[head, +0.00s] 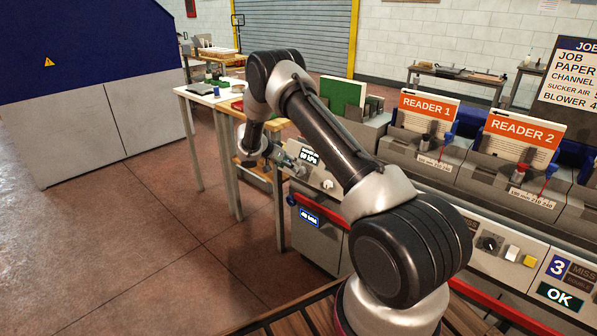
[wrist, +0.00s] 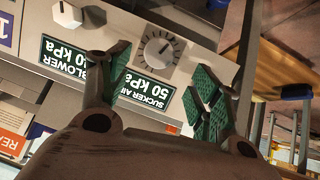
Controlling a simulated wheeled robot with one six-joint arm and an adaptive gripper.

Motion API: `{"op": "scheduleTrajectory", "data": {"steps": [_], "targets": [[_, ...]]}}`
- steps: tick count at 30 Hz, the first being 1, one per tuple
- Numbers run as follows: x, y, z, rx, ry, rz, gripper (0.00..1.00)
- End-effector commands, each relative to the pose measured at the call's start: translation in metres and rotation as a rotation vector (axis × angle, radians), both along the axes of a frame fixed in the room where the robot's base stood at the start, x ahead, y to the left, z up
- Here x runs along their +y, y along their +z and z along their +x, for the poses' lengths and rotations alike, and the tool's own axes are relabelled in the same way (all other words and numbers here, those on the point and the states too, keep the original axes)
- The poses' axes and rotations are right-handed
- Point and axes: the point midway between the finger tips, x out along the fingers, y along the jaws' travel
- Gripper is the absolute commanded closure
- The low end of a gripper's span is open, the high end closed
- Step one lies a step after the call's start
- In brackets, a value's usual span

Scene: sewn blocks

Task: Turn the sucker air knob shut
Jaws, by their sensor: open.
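The sucker air knob (wrist: 158,50) is a pale knob on a round grey dial with tick marks, on the machine's panel. The wrist view is upside down. Next to the knob a display (wrist: 148,90) reads SUCKER AIR 50 kPa. My gripper (wrist: 160,64) is open, its green-padded fingers on either side of the dial's picture position. I cannot tell how far the fingertips are from the knob, and no contact shows. In the head view my gripper (head: 292,160) is at the panel's left end, and the sucker air knob cannot be made out there.
A white blower knob (wrist: 68,14) and its BLOWER 50 kPa display (wrist: 64,62) are beside the sucker air controls. A work table (head: 198,97) stands left of the machine. Reader stations (head: 428,118) line the machine to the right. The floor at left is clear.

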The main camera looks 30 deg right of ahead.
Motion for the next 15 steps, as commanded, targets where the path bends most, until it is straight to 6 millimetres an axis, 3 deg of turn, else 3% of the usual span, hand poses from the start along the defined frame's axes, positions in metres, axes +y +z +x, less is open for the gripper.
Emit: {"op": "scheduleTrajectory", "data": {"steps": [15], "targets": [[-0.050,-0.051,0.010,0.000,-0.002,0.002,0.37]]}}
